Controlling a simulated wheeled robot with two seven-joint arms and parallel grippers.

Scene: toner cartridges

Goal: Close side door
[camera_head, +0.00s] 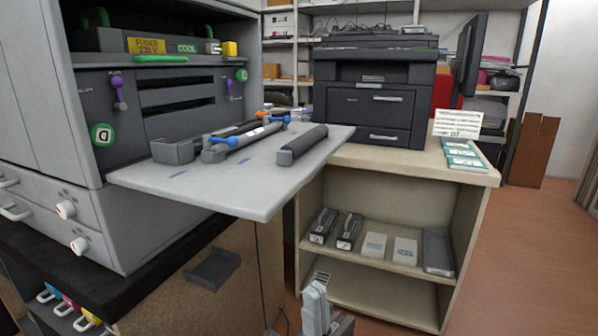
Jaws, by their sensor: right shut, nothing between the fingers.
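The side door (215,190) of the grey printer is open. It is folded down flat like a shelf and sticks out to the right from the printer's open side. My left gripper is not in view.
The printer (75,226) has drawers below and an open bay with a yellow label above. A beige cabinet (415,166) stands right of the door, with a black printer (375,95) on top and boxes on its shelf. Open floor (520,255) lies at right.

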